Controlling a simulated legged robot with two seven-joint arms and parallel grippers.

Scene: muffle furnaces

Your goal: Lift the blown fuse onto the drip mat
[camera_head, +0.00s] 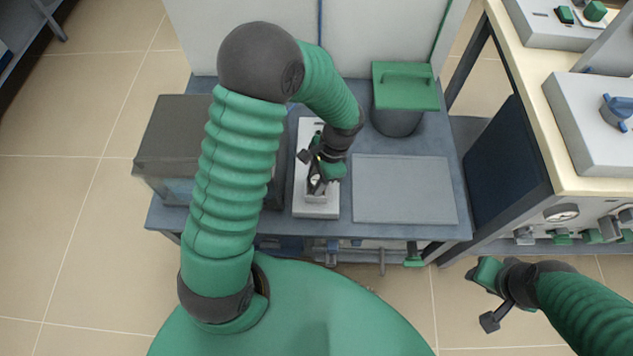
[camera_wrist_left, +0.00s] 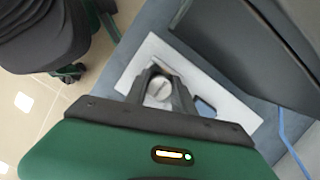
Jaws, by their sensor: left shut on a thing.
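The blown fuse (camera_wrist_left: 159,91) shows in the left wrist view as a small round, pale metal end with a slot, between my left fingers. My left gripper (camera_head: 316,183) is shut on it, over the front part of a long light-grey block (camera_head: 316,211). The fuse is mostly hidden by the fingers, and I cannot tell whether it still touches the block. The drip mat (camera_head: 405,190) is a flat grey rectangle on the bench, right of the block, and it is bare. My right gripper (camera_head: 483,292) is low at the right, away from the bench; its fingers are unclear.
A dark box-like furnace (camera_head: 172,140) stands on the bench (camera_head: 458,225) left of the block. A bin with a green lid (camera_head: 405,86) stands behind the mat. A cream-topped bench (camera_head: 530,110) with grey control units is at the right.

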